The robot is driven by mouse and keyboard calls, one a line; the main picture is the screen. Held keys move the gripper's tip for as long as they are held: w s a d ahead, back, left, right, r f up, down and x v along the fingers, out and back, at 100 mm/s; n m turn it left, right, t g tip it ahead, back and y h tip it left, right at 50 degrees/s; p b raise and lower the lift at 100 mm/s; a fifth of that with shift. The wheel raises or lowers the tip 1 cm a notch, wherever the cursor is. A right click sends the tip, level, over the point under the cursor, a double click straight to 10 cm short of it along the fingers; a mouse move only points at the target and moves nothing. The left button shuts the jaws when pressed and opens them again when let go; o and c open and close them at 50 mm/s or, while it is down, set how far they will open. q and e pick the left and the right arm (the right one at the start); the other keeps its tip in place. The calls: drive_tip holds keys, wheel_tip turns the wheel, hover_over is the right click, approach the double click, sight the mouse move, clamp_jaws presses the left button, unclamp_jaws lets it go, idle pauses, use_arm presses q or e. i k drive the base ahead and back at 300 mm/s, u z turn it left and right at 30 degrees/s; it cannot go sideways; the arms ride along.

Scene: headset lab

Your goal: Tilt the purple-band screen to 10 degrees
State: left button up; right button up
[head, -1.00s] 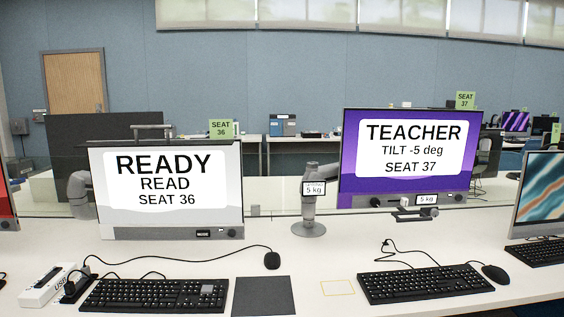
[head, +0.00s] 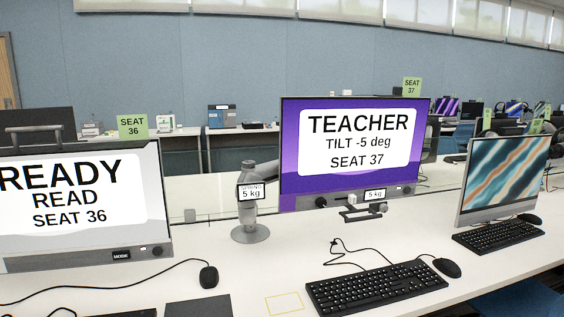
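The purple screen (head: 291,150) stands right of centre in the head view. Its white panel reads "TEACHER, TILT -5 deg, SEAT 37". It sits on a grey monitor arm (head: 250,207) with a "5 kg" tag, whose round base is on the desk. A small grey bracket or handle (head: 362,212) sticks out below the screen's lower edge, beside another "5 kg" label. Neither of my grippers shows in the view.
A grey-white screen (head: 160,215) reading "READY, READ, SEAT 36" is at left. A striped monitor (head: 505,178) stands at right. A black keyboard (head: 375,287) and mouse (head: 447,267) lie before the purple screen. A yellow outlined rectangle (head: 285,303) marks the white desk (head: 240,270).

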sight(369, 148)
drive_tip(key=k, duration=0.6)
drive_tip(key=z, duration=0.7)
drive_tip(key=i, duration=1.55)
drive_tip(key=u, duration=0.45)
